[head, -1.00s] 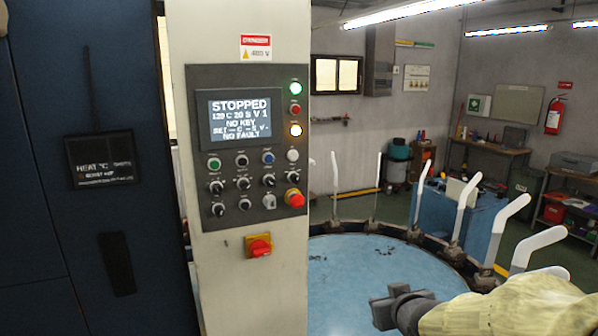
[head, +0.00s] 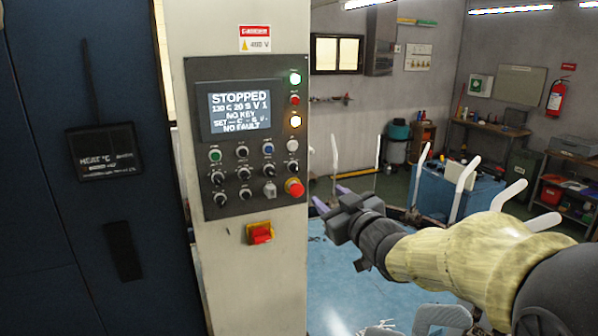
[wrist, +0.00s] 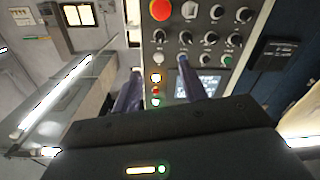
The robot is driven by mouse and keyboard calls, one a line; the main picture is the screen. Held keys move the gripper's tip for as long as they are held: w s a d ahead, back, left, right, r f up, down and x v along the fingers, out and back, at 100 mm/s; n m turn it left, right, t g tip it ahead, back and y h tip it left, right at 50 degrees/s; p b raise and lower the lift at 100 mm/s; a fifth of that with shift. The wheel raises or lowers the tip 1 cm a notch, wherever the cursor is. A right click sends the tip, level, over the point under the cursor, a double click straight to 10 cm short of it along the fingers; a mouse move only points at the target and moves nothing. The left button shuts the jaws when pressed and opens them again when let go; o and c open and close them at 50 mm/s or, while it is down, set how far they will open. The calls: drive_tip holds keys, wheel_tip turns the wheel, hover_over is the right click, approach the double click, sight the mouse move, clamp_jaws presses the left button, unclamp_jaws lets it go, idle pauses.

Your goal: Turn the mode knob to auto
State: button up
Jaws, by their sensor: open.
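The control panel (head: 255,140) stands upright on a pale cabinet, with a lit screen (head: 238,113) reading STOPPED and NO KEY. Below the screen are rows of buttons and several black knobs, among them one at lower left (head: 220,198). The labels are too small to read, so I cannot tell which is the mode knob or where it points. My gripper (head: 332,197) is open and empty, to the right of the panel. In the wrist view my gripper (wrist: 156,77) has its purple fingers spread before the panel's knobs (wrist: 210,38), which appear upside down. I see no contact.
A red emergency button (head: 295,187) and a red-and-yellow switch (head: 260,233) are on the cabinet. A dark blue machine wall (head: 60,240) fills the left.

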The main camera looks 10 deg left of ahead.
sight(298, 171)
drive_tip(key=p+x, duration=0.7)
drive_tip(key=x, duration=0.9)
clamp_jaws()
